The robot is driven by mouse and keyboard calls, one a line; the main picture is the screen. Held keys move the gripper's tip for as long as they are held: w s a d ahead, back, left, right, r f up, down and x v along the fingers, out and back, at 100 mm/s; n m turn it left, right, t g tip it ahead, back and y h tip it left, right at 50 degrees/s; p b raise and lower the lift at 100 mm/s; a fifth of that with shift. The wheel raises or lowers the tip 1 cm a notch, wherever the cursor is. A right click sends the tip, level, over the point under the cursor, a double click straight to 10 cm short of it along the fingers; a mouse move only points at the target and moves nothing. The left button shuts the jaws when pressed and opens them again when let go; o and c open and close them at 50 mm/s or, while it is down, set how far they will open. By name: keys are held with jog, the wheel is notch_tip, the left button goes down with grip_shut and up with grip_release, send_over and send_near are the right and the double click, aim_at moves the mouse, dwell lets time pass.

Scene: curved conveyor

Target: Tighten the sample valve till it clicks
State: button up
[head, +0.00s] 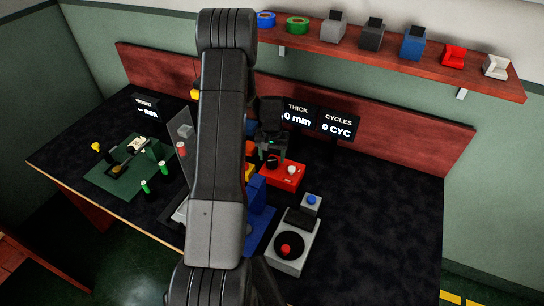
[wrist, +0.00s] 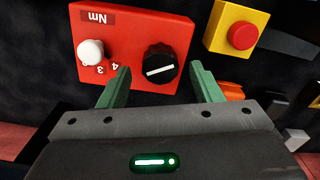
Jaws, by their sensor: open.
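A red box (head: 283,178) stands on the dark bench; it also shows in the wrist view (wrist: 122,22) with an upside-down "Nm" mark. It carries a black ridged knob (wrist: 160,64) with a white line, which looks like the sample valve, though no label names it. Beside it is a white knob (wrist: 91,50) with numbers around it. My gripper (wrist: 159,68) is open, with its green fingers on either side of the black knob and visible gaps on both sides. In the head view my gripper (head: 271,149) is at the red box, partly hidden by my arm.
A yellow box with a red button (wrist: 240,36) is close to the red box. A grey device (head: 290,262) with a red-centred black disc stands in front. Two displays (head: 337,127) stand behind. A green mat (head: 128,170) with small parts lies left. The bench's right side is clear.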

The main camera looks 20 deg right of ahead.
jog(key=shift+f, duration=0.85)
jog(key=c, duration=1)
jog(key=shift+f+m+b, duration=0.25)
jog(key=shift+m+b, duration=0.35)
jog(key=shift+b, duration=0.6)
jog(key=shift+m+b, duration=0.8)
jog(key=shift+b, duration=0.1)
jog(key=shift+r+m+b, duration=0.25)
jog(key=shift+m+b, duration=0.05)
jog(key=shift+m, duration=0.3)
jog(key=o, duration=1)
